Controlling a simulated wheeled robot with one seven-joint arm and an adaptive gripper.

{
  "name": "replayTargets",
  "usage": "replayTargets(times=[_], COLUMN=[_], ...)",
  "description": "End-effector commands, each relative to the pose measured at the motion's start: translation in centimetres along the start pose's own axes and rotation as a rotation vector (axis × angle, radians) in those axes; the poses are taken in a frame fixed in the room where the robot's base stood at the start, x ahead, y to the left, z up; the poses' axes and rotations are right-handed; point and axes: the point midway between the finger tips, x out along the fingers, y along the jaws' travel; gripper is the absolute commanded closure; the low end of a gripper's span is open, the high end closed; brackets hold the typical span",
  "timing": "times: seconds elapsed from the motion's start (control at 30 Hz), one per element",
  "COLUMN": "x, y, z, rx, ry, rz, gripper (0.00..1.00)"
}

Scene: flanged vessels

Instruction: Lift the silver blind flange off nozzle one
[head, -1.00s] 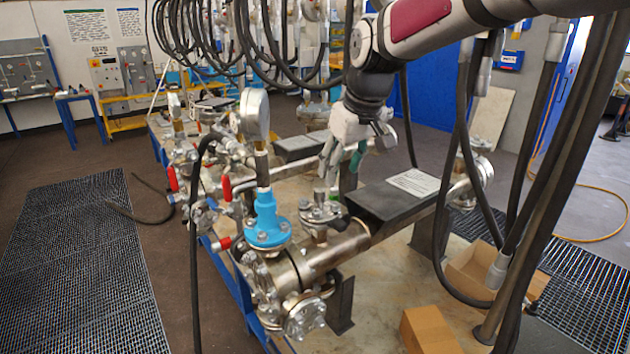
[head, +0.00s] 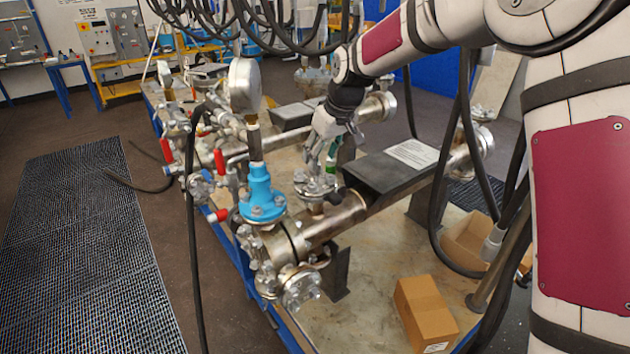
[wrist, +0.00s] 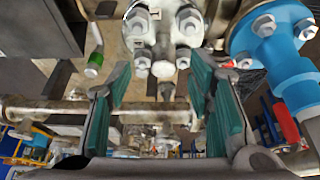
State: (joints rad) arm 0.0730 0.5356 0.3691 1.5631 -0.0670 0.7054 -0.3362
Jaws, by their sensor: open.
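The silver blind flange (head: 315,186) is bolted-looking and round, on a short upright nozzle on the near horizontal pipe, just right of the blue flanged fitting (head: 262,198). My gripper (head: 322,163) points down just above the flange and partly hides it. In the wrist view, my gripper (wrist: 158,75) is open, with green pads left and right and nothing clearly held. The silver flange (wrist: 163,28) with its bolt heads shows at the top, beyond the fingertips and roughly centred between them. I cannot tell whether the pads touch it.
The blue fitting (wrist: 285,60) is close to the right finger in the wrist view. A dark box-like plate (head: 392,178) lies along the pipe to the right. A pressure gauge (head: 245,87) rises at left. Black hoses hang nearby. A cardboard box (head: 426,312) sits on the bench.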

Motion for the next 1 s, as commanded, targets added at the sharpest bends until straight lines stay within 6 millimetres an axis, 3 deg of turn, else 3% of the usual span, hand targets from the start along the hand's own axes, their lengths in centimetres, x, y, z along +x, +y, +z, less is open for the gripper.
replayTargets(times=[0.4,0.7,0.9,1.0], x=[4.6,5.0,5.0,5.0], y=[-0.5,-0.4,-0.4,-0.4], z=[-0.6,-0.7,-0.7,-0.6], rx=[0.000,0.000,0.000,0.000], ry=[-0.001,0.000,0.000,0.000], rz=[-0.001,0.000,0.000,0.000], gripper=[0.53,0.53,0.98,1.00])
